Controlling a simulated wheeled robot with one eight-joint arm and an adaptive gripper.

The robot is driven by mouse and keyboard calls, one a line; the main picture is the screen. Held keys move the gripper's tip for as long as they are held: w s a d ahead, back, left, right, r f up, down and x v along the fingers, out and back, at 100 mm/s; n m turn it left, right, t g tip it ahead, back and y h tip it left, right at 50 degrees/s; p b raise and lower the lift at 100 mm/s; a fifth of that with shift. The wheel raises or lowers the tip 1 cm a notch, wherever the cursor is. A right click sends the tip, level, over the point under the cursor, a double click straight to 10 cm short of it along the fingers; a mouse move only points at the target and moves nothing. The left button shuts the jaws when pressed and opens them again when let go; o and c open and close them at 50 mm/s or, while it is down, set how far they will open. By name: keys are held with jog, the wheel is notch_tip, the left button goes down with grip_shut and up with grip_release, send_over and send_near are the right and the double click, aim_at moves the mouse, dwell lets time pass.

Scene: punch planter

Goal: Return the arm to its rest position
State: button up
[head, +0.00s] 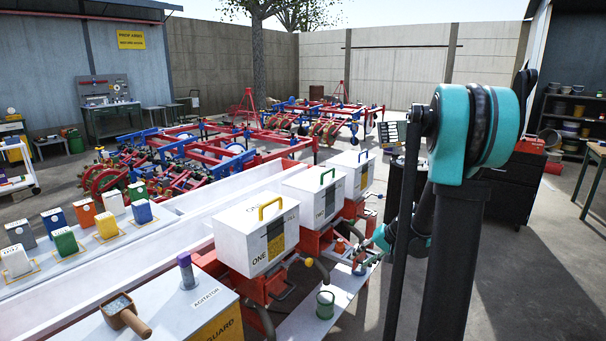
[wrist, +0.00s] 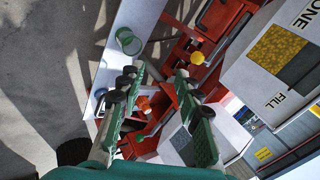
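My gripper (wrist: 157,80) shows in the wrist view with its two green fingers spread apart. I see nothing held between them; red machine parts and an orange knob (wrist: 143,103) lie beyond. In the head view my arm (head: 476,135) stands folded at the right, with a teal joint high up. Its far end reaches down beside the row of white boxes, over the white shelf (head: 302,325). The gripper's fingers are small and partly hidden there.
The white box marked ONE (head: 257,235) has a yellow handle and stands on the red planter, close to my arm. A green cup (head: 325,305) is on the white shelf. A scoop (head: 122,312) lies at the front left. Open concrete floor lies at right.

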jog(key=s+a+f+n+h, duration=0.1)
jog(key=s+n+h, duration=0.2)
jog(key=s, duration=2.2)
jog(key=h, duration=0.2)
jog(key=shift+n+h, duration=0.4)
jog(key=shift+a, duration=0.15)
